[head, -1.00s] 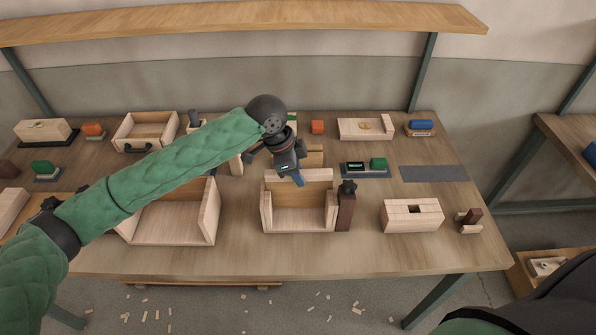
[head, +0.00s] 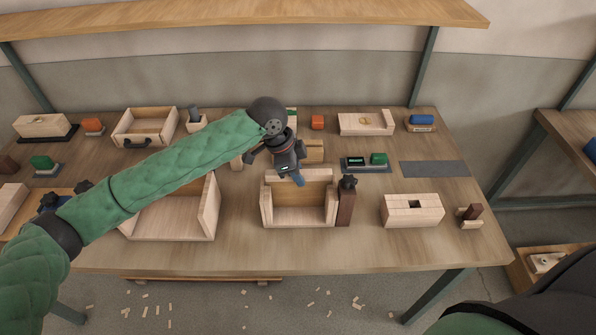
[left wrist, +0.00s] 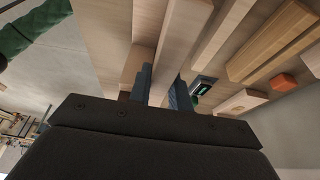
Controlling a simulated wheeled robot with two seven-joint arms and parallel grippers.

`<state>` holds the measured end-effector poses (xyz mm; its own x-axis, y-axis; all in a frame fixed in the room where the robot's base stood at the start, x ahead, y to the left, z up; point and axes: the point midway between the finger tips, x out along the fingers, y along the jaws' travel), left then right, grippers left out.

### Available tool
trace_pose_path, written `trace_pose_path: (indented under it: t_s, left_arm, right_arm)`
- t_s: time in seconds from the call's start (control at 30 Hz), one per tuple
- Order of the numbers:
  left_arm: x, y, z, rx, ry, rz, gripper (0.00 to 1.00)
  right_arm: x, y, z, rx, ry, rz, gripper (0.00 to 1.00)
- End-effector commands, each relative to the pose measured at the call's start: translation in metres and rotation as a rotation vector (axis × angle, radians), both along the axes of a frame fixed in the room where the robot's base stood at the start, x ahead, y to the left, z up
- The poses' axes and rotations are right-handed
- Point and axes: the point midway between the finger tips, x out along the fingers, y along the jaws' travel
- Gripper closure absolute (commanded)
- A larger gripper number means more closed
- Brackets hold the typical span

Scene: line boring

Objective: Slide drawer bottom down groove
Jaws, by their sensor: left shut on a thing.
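An open pale wooden drawer box (head: 330,208) stands at the middle of the bench, with side walls and a tan panel (head: 300,193) across its inside. My left gripper (head: 299,181) reaches down at the box's upper edge. Its blue fingers are shut on a thin wooden piece, taken to be the drawer bottom; the wrist and fingers hide much of it. The left wrist view shows the blue fingers (left wrist: 163,88) close to pale wooden parts. The groove cannot be made out, nor how deep the panel sits. My right gripper is not in view.
A dark brown post (head: 346,207) with a black knob stands against the box's right side. A larger open box (head: 170,222) is to the left, a slotted pale block (head: 411,211) to the right. Small blocks and a drawer (head: 145,126) line the back. The bench front is clear.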

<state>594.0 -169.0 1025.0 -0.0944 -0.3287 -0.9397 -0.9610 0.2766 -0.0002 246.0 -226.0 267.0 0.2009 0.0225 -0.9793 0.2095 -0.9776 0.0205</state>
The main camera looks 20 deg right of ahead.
Motion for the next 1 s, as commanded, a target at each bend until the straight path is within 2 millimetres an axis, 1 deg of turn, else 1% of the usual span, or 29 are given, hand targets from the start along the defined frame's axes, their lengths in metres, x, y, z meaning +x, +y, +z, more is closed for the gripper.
trace_pose_path:
  t_s: [0.17, 0.2, 0.27, 0.3, 0.67, 1.0]
  left_arm:
    - [0.0, 0.0, -0.004, 0.0, 0.0, 0.0, 1.0]
    - [0.0, 0.0, -0.003, 0.0, 0.0, 0.0, 0.74]
    - [0.0, 0.0, -0.003, 0.0, 0.0, 0.0, 0.63]
    - [0.0, 0.0, -0.003, 0.0, 0.0, 0.0, 0.55]
    - [0.0, 0.001, -0.001, 0.0, 0.0, 0.0, 0.55]
    - [0.002, 0.007, 0.019, 0.0, 0.0, 0.0, 0.55]
  right_arm:
    - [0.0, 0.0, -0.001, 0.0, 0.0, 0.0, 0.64]
    - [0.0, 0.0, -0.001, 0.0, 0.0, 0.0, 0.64]
    - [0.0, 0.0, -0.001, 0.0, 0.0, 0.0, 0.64]
    - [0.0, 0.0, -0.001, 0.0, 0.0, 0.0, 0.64]
    - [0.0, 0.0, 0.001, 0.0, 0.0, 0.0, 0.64]
    - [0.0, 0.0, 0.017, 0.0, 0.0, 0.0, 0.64]
